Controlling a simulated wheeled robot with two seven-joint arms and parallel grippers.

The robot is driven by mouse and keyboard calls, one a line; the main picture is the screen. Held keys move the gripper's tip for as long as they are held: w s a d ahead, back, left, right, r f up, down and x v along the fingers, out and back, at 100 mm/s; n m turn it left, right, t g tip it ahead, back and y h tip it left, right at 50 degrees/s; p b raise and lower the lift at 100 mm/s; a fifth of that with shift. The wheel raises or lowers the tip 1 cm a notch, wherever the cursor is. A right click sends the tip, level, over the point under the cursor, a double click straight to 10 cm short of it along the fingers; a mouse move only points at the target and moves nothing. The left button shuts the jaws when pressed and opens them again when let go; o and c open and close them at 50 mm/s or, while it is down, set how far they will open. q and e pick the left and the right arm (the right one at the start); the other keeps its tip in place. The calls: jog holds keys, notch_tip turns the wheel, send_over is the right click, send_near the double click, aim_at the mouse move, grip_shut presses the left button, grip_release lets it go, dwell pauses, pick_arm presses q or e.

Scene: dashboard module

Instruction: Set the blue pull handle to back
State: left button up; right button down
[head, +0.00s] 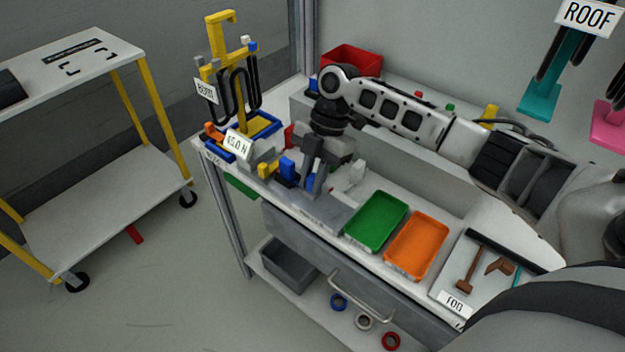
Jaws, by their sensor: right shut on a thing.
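The grey dashboard module (312,212) lies on the workbench near its left end. My right gripper (312,184) points down over it, with its fingers low at the controls. A small blue part (309,181) shows at the fingertips and seems to be the blue pull handle, with the gripper shut on it. The fingers hide most of it, so its exact position cannot be told. Another blue block (287,168) stands just left of the fingers, beside a yellow part (267,170). My left gripper is not in view.
A green tray (376,221) and an orange tray (417,246) lie to the right of the module. A yellow stand with black cables (222,65) rises at the back left. A red bin (352,60) is behind my right arm. A white cart (100,50) stands at left.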

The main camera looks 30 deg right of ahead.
jog(key=c, duration=1.3)
grip_release()
jog(key=shift+r, duration=0.1)
jog(key=shift+d+r, duration=0.2)
jog(key=shift+r, duration=0.1)
jog(key=b+v, duration=0.1)
jog(key=v, duration=1.4)
jog(key=shift+r, duration=0.1)
